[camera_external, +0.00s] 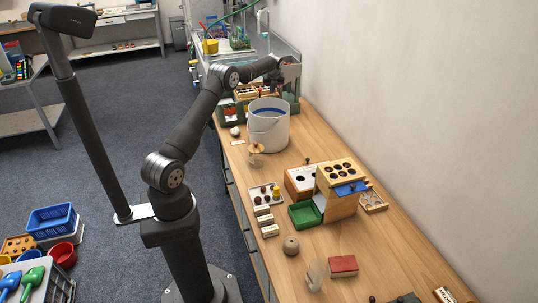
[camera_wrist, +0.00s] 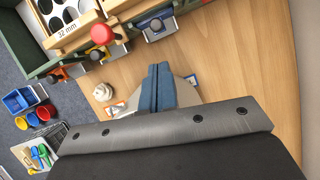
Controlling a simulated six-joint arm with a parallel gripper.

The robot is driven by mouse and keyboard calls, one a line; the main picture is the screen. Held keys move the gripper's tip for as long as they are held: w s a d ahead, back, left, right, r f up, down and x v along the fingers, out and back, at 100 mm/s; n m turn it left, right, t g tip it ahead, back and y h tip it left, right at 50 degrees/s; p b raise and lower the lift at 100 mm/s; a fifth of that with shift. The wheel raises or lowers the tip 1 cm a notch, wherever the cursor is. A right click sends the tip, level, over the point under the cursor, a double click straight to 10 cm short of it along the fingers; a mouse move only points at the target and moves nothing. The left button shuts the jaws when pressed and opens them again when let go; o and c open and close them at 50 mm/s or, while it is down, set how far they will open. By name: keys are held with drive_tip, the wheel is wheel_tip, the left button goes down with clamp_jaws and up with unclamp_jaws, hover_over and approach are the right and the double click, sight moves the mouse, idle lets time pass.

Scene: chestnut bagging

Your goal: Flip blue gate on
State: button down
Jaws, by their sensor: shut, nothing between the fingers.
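In the wrist view a blue gate piece (camera_wrist: 155,22) with a small grey metal fitting sits at the front edge of the sorting station, at top centre. My gripper (camera_wrist: 159,68) has its two blue-grey fingers together, with nothing between them. The fingertips point toward the blue piece, apart from it in the picture, with bare wood showing between. In the external view my gripper (camera_external: 277,78) is over the far end of the bench, by the station; its fingertips are not clear there. I cannot tell the gate's on or off position.
A red knob (camera_wrist: 101,34) stands left of the blue piece, before a tray marked 32 mm (camera_wrist: 84,34). A pale knobbed object (camera_wrist: 102,92) lies on the bench. A white bucket (camera_external: 268,128) stands close in front of the station. A wooden box (camera_external: 341,206) stands nearer.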

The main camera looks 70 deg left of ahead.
drive_tip(key=x, duration=1)
wheel_tip(320, 180, up, 4)
drive_tip(key=shift+f, duration=0.1)
idle(0.4)
drive_tip(key=v, duration=1)
drive_tip(key=shift+f, duration=0.15)
idle(0.3)
